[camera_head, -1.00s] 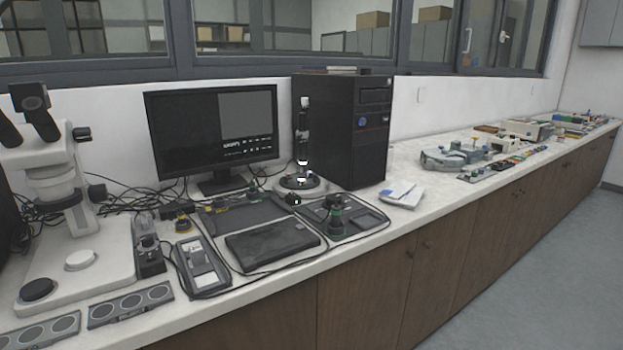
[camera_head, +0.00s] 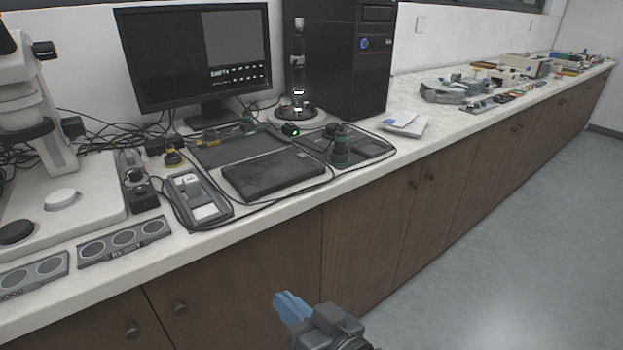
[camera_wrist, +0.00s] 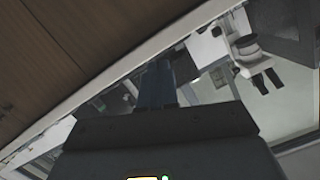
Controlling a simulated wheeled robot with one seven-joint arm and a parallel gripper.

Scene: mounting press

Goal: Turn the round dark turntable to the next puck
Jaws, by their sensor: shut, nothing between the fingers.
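The round dark turntable (camera_head: 296,111) sits at the foot of a slim black upright press (camera_head: 298,55) on the counter, between the monitor and the computer tower. Small light and dark pieces show on its disc, too small to tell apart clearly. My gripper (camera_head: 284,298) is low in front of the cabinet doors, outside the counter's front edge and far from the turntable. Its blue fingers are together and empty. They also show in the wrist view (camera_wrist: 158,85), where the picture is tilted and I cannot make out the turntable.
A flat black case (camera_head: 272,175) lies in front of the press, and a dark tray with a green-banded part (camera_head: 340,150) stands beside it. Cables cross the counter. A microscope (camera_head: 40,120) stands at left, the tower (camera_head: 350,60) right of the press. Floor at right is clear.

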